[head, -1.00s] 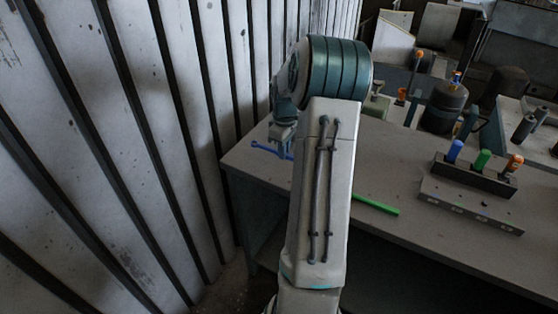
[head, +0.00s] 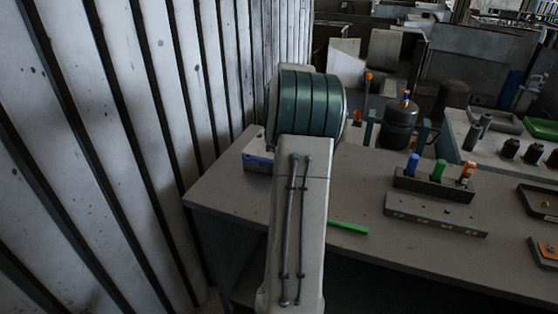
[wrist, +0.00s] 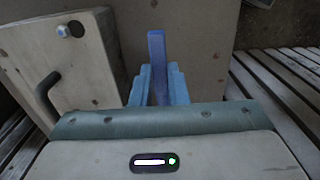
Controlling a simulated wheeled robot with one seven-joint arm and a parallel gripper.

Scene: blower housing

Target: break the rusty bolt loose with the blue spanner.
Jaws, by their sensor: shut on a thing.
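In the wrist view my gripper (wrist: 157,85) is shut on the blue spanner (wrist: 156,50), which points away from me between the fingers. A pale panel (wrist: 85,85) with a dark curved handle (wrist: 47,92) lies to the left of the fingers. A bluish-grey bolt head (wrist: 63,31) is at its upper left, apart from the spanner; I cannot tell whether it is rusty. In the head view my arm hides the gripper. A strip of blue shows by a pale box (head: 254,146) at the bench's left end; I cannot tell whether it is the spanner.
A green bar-like tool (head: 348,227) lies on the grey bench (head: 350,190). A block (head: 432,186) holding blue, green and orange handles stands to its right. A dark canister (head: 400,125) is behind. A slatted wall (head: 120,150) closes the left side.

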